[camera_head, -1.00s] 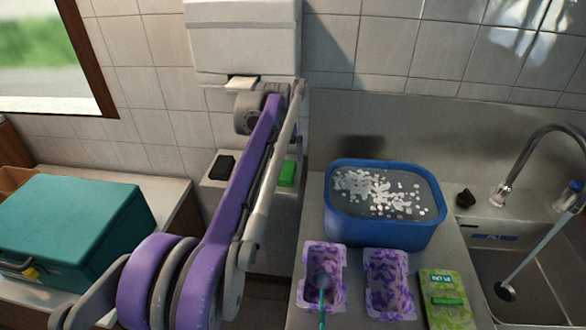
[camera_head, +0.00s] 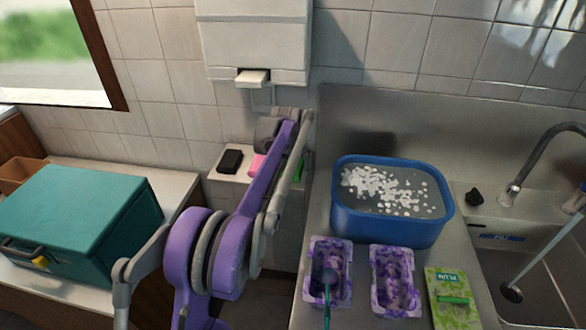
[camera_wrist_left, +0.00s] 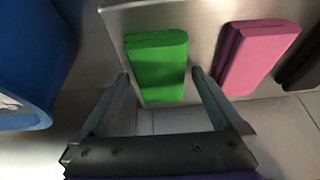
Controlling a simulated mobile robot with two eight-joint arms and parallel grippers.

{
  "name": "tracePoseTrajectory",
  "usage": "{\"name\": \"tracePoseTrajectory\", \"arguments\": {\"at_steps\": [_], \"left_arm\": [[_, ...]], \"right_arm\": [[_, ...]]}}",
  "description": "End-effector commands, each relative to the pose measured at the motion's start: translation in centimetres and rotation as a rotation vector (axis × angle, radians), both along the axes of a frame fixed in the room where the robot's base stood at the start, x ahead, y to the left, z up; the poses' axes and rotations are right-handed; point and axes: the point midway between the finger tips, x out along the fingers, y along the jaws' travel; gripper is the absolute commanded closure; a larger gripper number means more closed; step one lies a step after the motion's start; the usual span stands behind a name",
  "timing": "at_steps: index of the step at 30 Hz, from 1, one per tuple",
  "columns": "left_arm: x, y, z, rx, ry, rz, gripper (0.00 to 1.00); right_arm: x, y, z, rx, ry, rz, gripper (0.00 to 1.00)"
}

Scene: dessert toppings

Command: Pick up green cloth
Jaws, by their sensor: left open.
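The green cloth (camera_wrist_left: 157,66) is a folded, block-like pad near the top middle of the left wrist view. In the head view only a sliver of the green cloth (camera_head: 299,170) shows beside my arm, on a small ledge by the wall. My left gripper (camera_wrist_left: 159,76) is open, and its fingertips appear on either side of the cloth's lower part. I cannot tell whether they touch it. In the head view my arm hides the fingers. My right gripper is not in view.
A pink cloth (camera_wrist_left: 259,57) lies close right of the green one, with a black pad (camera_head: 230,160) beyond. A blue basin (camera_head: 390,225) of water stands on the counter, near purple-stained trays (camera_head: 393,282) and the sink (camera_head: 525,255). A teal box (camera_head: 80,215) sits left.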

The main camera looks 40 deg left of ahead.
Motion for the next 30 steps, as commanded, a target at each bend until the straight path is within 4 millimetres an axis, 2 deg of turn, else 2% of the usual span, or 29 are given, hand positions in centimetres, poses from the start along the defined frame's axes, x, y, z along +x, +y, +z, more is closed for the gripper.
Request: {"name": "tracePoseTrajectory", "arguments": {"at_steps": [28,30], "left_arm": [[-0.02,-0.01,-0.45,0.0,0.0,0.0,0.0],[-0.02,-0.01,-0.45,0.0,0.0,0.0,0.13]], "right_arm": [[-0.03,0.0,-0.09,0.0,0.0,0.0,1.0],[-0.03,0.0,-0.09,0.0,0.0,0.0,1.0]]}}
